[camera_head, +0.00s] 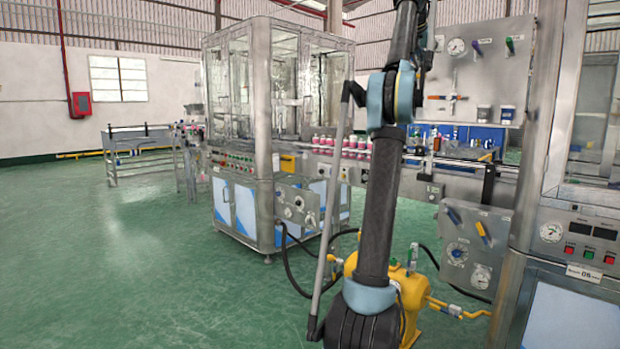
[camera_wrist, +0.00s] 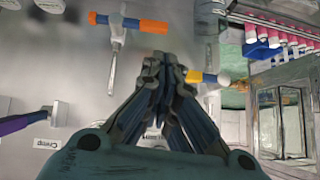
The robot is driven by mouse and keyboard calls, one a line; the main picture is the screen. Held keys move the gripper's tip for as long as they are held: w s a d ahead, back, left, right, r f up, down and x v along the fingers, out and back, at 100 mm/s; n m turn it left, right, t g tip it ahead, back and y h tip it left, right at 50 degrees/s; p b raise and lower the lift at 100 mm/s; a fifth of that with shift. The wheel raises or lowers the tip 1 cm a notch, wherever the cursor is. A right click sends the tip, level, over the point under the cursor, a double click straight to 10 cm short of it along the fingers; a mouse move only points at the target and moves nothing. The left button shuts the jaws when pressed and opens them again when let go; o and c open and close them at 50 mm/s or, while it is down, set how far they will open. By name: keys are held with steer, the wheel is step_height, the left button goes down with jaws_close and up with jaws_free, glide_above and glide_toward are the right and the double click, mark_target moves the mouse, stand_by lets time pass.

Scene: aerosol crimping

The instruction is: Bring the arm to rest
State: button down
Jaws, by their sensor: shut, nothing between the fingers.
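My gripper (camera_wrist: 160,62) is in the lower middle of the wrist view, its fingers drawn together with nothing between them. It is in front of a grey valve panel (camera_wrist: 75,85), apart from it as far as I can tell. In the head view my arm rises through the middle and leaves the top edge, so my gripper is not clearly seen there.
The panel has an orange-and-blue handle (camera_wrist: 130,22), a purple handle (camera_wrist: 22,122) and a partly hidden yellow-orange handle (camera_wrist: 203,77). Pink cans (camera_head: 355,145) line the conveyor beside a glass-walled machine (camera_head: 235,90). Open green floor (camera_head: 110,240) lies left.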

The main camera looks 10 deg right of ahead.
steer(key=s+a+f+n+y, duration=0.1)
steer(key=s+a+f+n, duration=0.1)
steer(key=s+a+f, duration=0.55)
steer(key=s+a+f+n+g+y, duration=0.1)
steer(key=s+a+f+n+y, duration=0.1)
steer(key=a+f, duration=0.9)
steer(key=s+a+f+n+y, duration=0.1)
steer(key=s+a+f+n, duration=0.1)
steer(key=s+a+f, duration=0.5)
steer(key=s+a+f+n+g+y, duration=0.1)
steer(key=s+a+f, duration=0.5)
steer(key=f, duration=0.8)
steer(key=s+a+f+n+g, duration=0.1)
steer(key=s+a+f, duration=0.5)
steer(key=s+f, duration=0.6)
steer(key=s+a+f+n+g+y, duration=0.1)
steer(key=s+a+f+n, duration=0.2)
steer(key=f, duration=1.3)
steer(key=s+a, duration=0.2)
steer(key=s, duration=0.3)
steer(key=shift+s+a+y, duration=0.3)
steer(key=shift+s+a, duration=0.1)
steer(key=shift+w, duration=0.1)
steer(key=shift+w+f, duration=0.15)
steer(key=shift+w, duration=0.25)
